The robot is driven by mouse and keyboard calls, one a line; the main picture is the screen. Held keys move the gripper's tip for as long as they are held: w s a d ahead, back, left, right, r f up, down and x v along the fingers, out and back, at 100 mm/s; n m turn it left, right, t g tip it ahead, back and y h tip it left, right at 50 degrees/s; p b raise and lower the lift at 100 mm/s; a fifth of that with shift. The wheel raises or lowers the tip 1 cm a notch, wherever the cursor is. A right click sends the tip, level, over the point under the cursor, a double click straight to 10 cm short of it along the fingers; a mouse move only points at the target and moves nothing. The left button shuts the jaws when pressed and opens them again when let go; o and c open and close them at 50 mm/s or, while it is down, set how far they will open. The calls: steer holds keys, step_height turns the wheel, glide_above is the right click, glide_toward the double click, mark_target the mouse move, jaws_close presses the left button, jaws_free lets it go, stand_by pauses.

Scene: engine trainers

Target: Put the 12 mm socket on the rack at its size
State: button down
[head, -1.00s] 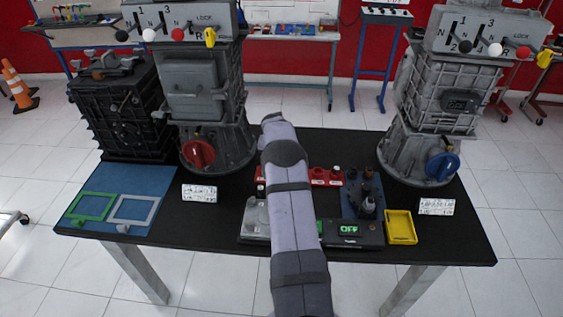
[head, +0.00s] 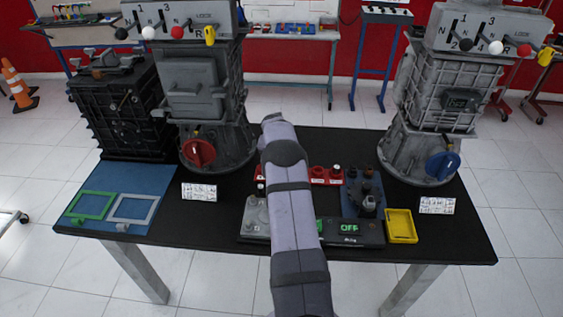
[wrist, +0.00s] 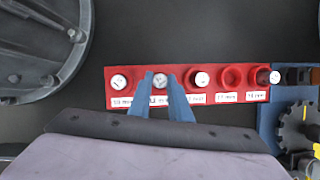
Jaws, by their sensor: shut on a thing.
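The red socket rack (wrist: 218,92) lies across the middle of the wrist view, with a row of places and white size labels. My gripper (wrist: 160,78) has its two blue fingers over the second place from the left, closed around a silver-topped socket (wrist: 161,80). The fingers partly cover that place's label, so I cannot read its size. I cannot tell whether this socket is seated or held just above the rack. Other sockets stand at the first place (wrist: 120,81) and third place (wrist: 200,79). In the head view my arm hides the gripper and part of the rack (head: 325,176).
The fourth rack place (wrist: 232,77) looks empty. A dark fitting and a blue holder (head: 364,195) stand right of the rack, with a yellow tray (head: 401,226) nearer the edge. Grey engine trainers (head: 207,100) (head: 435,110) stand on both sides.

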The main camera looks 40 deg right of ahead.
steer(key=c, duration=1.2)
jaws_free()
steer(key=shift+o, duration=0.2)
steer(key=shift+r+p, duration=2.4)
steer(key=shift+r, duration=1.1)
